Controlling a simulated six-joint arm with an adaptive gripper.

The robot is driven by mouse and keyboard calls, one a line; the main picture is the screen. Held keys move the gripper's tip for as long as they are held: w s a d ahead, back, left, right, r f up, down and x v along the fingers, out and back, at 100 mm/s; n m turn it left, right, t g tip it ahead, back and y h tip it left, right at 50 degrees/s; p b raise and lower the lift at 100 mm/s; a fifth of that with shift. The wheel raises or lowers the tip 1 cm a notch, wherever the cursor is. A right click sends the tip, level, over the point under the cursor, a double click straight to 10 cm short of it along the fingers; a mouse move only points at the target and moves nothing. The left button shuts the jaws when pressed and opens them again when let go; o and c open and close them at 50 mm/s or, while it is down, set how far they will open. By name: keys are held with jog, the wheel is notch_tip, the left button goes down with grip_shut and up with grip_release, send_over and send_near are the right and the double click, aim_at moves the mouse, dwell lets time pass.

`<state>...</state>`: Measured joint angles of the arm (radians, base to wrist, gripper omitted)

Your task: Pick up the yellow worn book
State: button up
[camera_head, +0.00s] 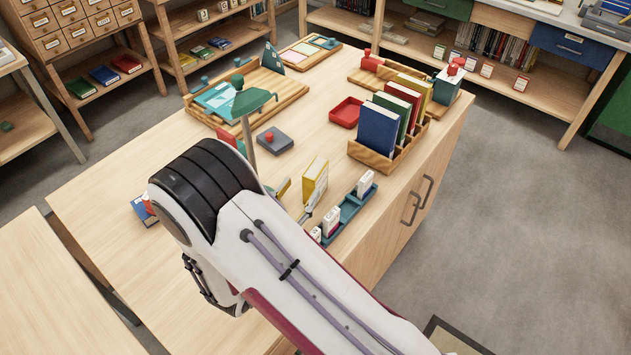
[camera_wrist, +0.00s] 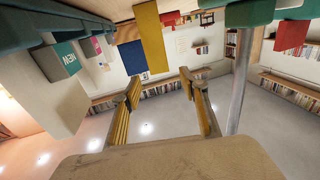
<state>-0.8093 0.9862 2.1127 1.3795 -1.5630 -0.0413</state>
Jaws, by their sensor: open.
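The yellow book (camera_head: 315,179) stands upright on the table in the head view, with a pale page edge showing. In the wrist view, which looks upside down, the yellow book (camera_wrist: 151,38) is ahead of the fingers and lies between them sideways, toward the picture's top. My gripper (camera_wrist: 159,82) is open, with nothing between its fingers. In the head view my gripper (camera_head: 297,197) is close to the book's near side, low over the table, and my arm hides most of it. Whether a finger touches the book I cannot tell.
A blue card tray (camera_head: 352,211) stands close right of the book. A green lamp (camera_head: 247,101) stands to its left. A wooden rack (camera_head: 374,157) with several books, a red tray (camera_head: 346,112) and a grey box (camera_head: 274,140) are behind. A blue book (camera_head: 143,212) lies at left.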

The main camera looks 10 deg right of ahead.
aim_at(308, 179)
jog(key=shift+w+d, duration=0.15)
jog(key=shift+w, duration=0.1)
jog(key=shift+w+d, duration=0.1)
jog(key=shift+x, duration=3)
grip_shut()
